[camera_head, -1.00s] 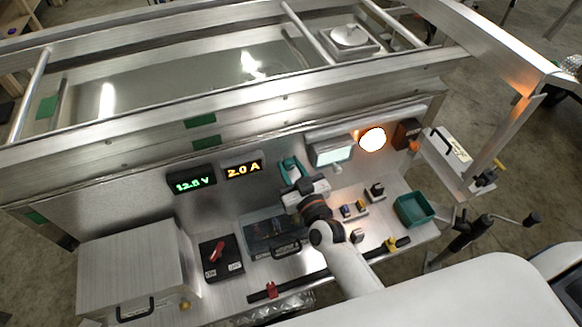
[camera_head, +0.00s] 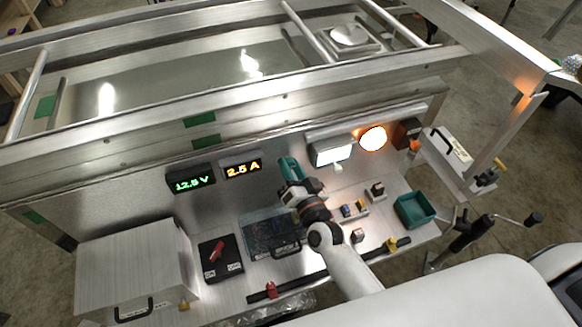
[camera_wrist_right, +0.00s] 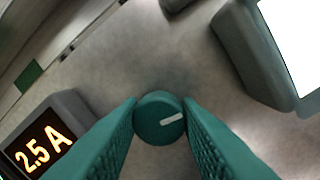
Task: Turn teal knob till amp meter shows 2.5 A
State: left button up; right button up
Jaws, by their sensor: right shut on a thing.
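The teal knob (camera_wrist_right: 159,119) shows in the right wrist view on the grey panel, with a white pointer mark directed to the right and slightly up. My right gripper (camera_head: 288,167) is at the back panel in the head view, hiding the knob there. In the wrist view its two teal fingers (camera_wrist_right: 160,121) are shut on the knob from both sides. The amp meter (camera_head: 242,169) reads 2.5 A in amber digits; it also shows in the wrist view (camera_wrist_right: 42,149). My left gripper is not in view.
A green volt meter (camera_head: 190,182) reading about 12.5 V is left of the amp meter. A red switch (camera_head: 217,252) and a teal bin (camera_head: 414,210) are on the bench.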

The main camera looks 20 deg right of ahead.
dwell(0.3)
jog(key=o, duration=1)
jog(key=shift+c, duration=0.2)
jog(key=shift+s, duration=0.1)
jog(key=s+d+b, duration=0.1)
jog(key=s+b, duration=0.1)
jog(key=s, duration=0.9)
jog(key=shift+s+f, duration=0.3)
jog(key=shift+s, duration=0.1)
